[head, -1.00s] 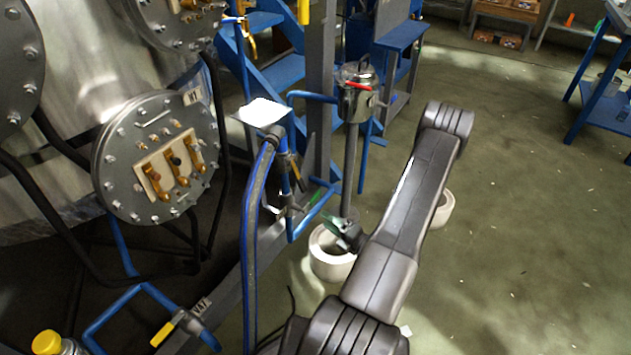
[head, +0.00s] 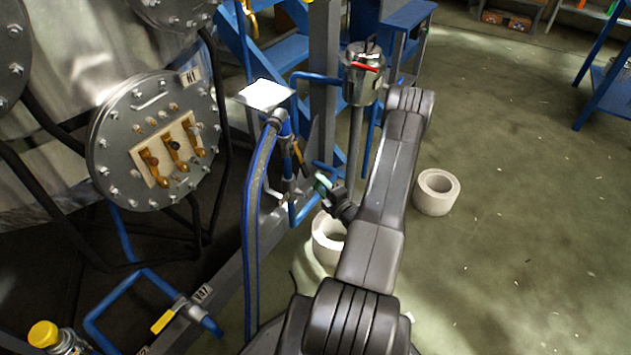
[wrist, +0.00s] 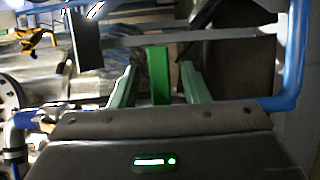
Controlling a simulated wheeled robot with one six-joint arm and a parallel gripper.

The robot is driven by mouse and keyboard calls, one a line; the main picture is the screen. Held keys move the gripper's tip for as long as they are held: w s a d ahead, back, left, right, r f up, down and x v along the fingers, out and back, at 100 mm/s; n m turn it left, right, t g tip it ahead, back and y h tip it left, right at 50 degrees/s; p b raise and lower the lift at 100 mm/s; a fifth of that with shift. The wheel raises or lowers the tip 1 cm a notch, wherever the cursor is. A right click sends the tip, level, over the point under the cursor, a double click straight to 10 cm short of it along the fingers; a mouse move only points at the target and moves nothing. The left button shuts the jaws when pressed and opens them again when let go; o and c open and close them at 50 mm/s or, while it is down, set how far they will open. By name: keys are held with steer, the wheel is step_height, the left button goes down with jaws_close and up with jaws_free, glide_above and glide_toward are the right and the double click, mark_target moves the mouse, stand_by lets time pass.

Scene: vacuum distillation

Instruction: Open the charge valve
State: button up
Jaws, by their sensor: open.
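No label I can read marks the charge valve. In the head view my gripper (head: 323,184), with green fingers, is beside the blue pipework (head: 292,210) below the steel pot, partly hidden by my wrist. In the wrist view my gripper (wrist: 158,68) is open, its two green fingers apart. A green upright bar (wrist: 159,82) shows between them; it may be a valve handle, and I cannot tell whether the fingers touch it. Near the gripper in the head view, a valve with an orange-brown lever (head: 301,157) sits on the blue pipe.
A steel pot (head: 364,82) with a red handle stands on a post behind the gripper. A yellow-handled valve (head: 163,321) is on a lower-left pipe. A steel vessel flange (head: 105,150) fills the left. White rings (head: 436,192) lie on the floor; the right floor is mostly clear.

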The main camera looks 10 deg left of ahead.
steer(key=x, duration=0.3)
steer(key=shift+w+a, duration=0.15)
steer(key=shift+a, duration=0.05)
jaws_close()
